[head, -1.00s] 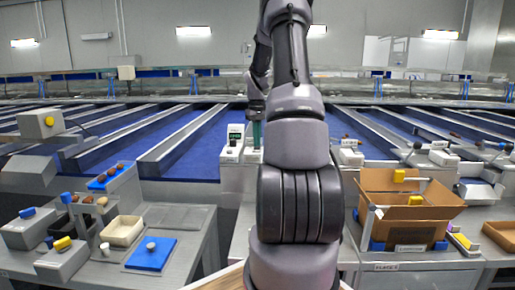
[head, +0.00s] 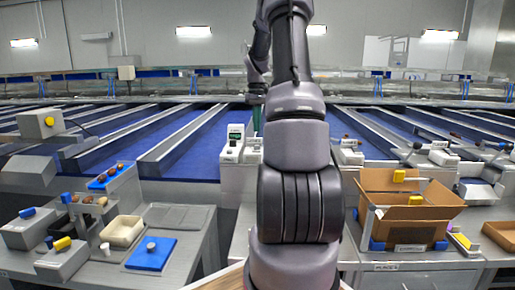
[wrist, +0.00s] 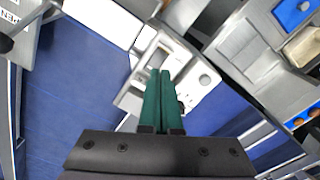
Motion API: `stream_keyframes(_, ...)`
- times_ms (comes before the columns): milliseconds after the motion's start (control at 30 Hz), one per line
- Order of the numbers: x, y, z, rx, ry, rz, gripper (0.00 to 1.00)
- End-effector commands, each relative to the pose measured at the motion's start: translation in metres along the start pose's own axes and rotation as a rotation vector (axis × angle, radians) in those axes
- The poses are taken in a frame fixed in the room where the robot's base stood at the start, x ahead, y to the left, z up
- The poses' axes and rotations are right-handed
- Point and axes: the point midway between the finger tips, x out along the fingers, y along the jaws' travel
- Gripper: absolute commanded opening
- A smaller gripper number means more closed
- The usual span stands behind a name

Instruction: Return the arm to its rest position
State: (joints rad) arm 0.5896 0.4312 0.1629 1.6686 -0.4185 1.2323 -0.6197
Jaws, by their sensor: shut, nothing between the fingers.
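My arm rises in the middle of the head view, bent at the elbow, with its forearm reaching away from me. My gripper (wrist: 160,100) shows in the wrist view as two green fingers pressed together with nothing between them. In the head view only a sliver of green finger (head: 257,120) shows behind the arm. The fingers point down above a white device (wrist: 190,88) on the bench and appear apart from it. In the head view white devices (head: 232,150) stand just left of my arm.
An open cardboard box (head: 410,215) stands on the right bench. The left bench holds a blue mat (head: 151,254), a cream tray (head: 122,231) and grey blocks with coloured knobs. Blue conveyor lanes (head: 190,140) run behind. The space above the benches is mostly clear.

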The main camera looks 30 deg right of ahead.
Motion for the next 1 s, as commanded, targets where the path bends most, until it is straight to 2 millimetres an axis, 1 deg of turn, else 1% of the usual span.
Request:
stream_keyframes(300,0.0,0.0,0.0,0.0,0.001,0.0,0.0)
stream_keyframes(367,-0.004,-0.004,0.001,0.0,0.006,0.002,0.0)
stream_keyframes(433,-0.013,-0.014,0.005,0.001,0.021,0.007,0.0)
stream_keyframes(467,-0.021,-0.021,0.007,0.004,0.032,0.009,0.0)
stream_keyframes(567,-0.049,-0.054,0.023,0.015,0.082,0.016,0.0)
stream_keyframes(600,-0.062,-0.069,0.033,0.024,0.107,0.016,0.0)
stream_keyframes(667,-0.081,-0.093,0.049,0.037,0.147,0.014,0.0)
stream_keyframes(700,-0.092,-0.108,0.061,0.047,0.174,0.01,0.0)
stream_keyframes(767,-0.106,-0.129,0.08,0.062,0.215,0.001,0.0)
stream_keyframes(800,-0.115,-0.143,0.093,0.073,0.241,-0.009,0.0)
stream_keyframes(867,-0.126,-0.162,0.114,0.089,0.282,-0.026,0.0)
stream_keyframes(900,-0.132,-0.174,0.129,0.099,0.308,-0.039,0.0)
stream_keyframes(967,-0.14,-0.19,0.151,0.116,0.347,-0.063,0.0)
stream_keyframes(1000,-0.144,-0.201,0.166,0.127,0.372,-0.083,0.0)
